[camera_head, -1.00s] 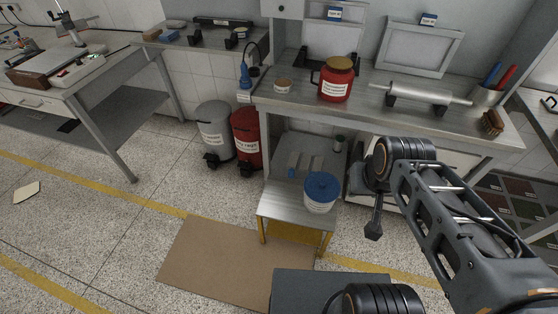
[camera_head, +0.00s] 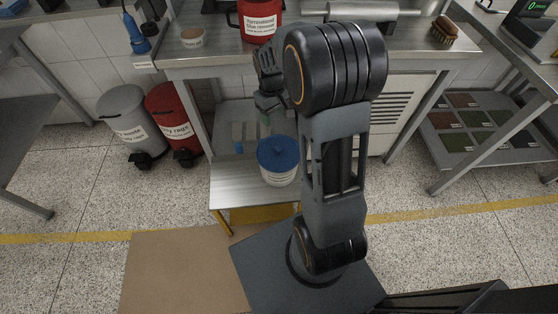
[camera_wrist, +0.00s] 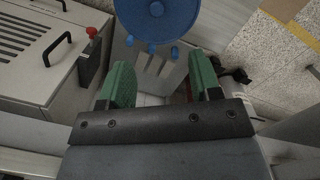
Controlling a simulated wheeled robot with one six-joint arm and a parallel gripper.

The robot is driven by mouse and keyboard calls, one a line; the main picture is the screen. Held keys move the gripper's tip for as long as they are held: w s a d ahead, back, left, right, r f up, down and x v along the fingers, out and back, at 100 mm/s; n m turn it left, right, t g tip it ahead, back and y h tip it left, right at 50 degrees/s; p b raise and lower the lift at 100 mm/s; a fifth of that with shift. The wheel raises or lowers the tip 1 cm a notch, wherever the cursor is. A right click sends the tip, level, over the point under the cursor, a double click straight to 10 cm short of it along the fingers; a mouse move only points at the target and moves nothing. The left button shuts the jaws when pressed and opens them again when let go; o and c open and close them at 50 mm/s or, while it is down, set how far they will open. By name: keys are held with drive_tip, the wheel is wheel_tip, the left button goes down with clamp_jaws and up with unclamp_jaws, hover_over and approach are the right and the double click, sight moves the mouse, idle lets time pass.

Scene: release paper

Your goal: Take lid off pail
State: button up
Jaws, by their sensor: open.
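A white pail (camera_head: 280,177) with a blue lid (camera_head: 278,150) stands upright on a low metal stand in the head view. The lid sits on the pail and has a small raised knob at its centre. In the wrist view the blue lid (camera_wrist: 157,18) shows at the top edge, partly cut off. My gripper (camera_head: 266,118) is just behind the pail in the head view, partly hidden by my arm. In the wrist view my gripper (camera_wrist: 162,78) has its green fingers spread wide and holds nothing. The lid lies beyond the fingertips, not between them.
The stand's bare top (camera_head: 235,188) is left of the pail. Blue-handled scrapers (camera_wrist: 152,62) lie near the lid in the wrist view. The workbench (camera_head: 190,62) with a red canister (camera_head: 260,22) is behind. Grey (camera_head: 128,118) and red (camera_head: 172,115) bins stand left.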

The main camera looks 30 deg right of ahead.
drive_tip(key=b, duration=0.3)
hover_over(279, 148)
drive_tip(key=f, duration=1.1)
drive_tip(key=shift+w+f, duration=0.15)
drive_tip(key=shift+w, duration=0.1)
drive_tip(key=shift+s+f+b, duration=0.15)
drive_tip(key=shift+f+b, duration=0.45)
drive_tip(key=shift+f, duration=2.55)
drive_tip(key=shift+c, duration=0.2)
drive_tip(key=c, duration=1)
drive_tip(key=shift+o, duration=0.2)
drive_tip(key=shift+r, duration=0.15)
